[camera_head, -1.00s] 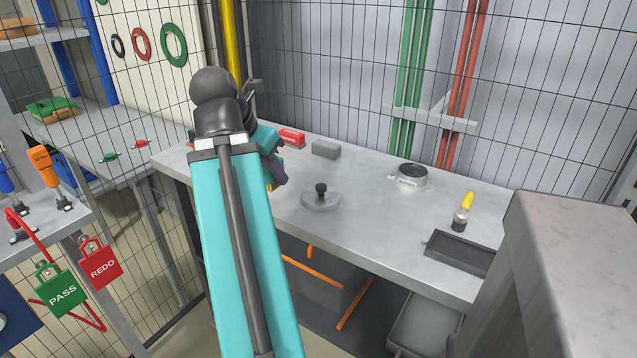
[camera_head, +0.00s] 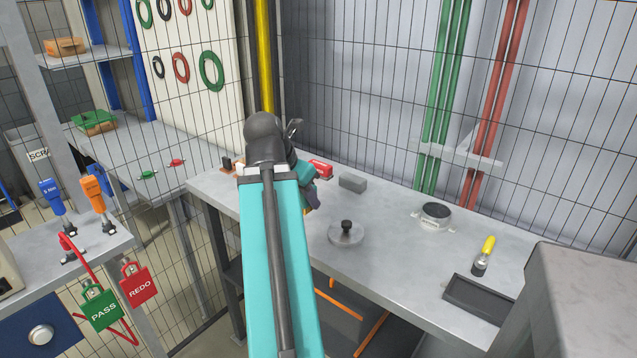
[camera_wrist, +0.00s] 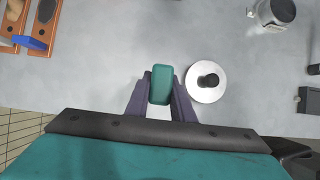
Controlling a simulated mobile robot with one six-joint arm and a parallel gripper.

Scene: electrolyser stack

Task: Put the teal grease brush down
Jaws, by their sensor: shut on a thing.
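The teal grease brush (camera_wrist: 161,84) is between the purple fingers of my gripper (camera_wrist: 160,100) in the wrist view. Its teal end points away from the wrist, and a small white part shows between the fingers. My gripper is shut on it, over the grey metal bench (camera_wrist: 90,75). I cannot tell how high above the bench the brush is. In the head view my gripper (camera_head: 311,194) shows partly behind my arm, over the bench's left part, and the brush cannot be made out.
A metal disc with a black knob (camera_wrist: 207,82) is just right of my gripper. A red block (camera_head: 321,169) and grey block (camera_head: 352,183) lie behind. A round metal device (camera_head: 435,216), yellow-handled brush (camera_head: 485,256) and dark tray (camera_head: 460,288) stand farther right. Wire mesh (camera_head: 390,100) rises behind.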

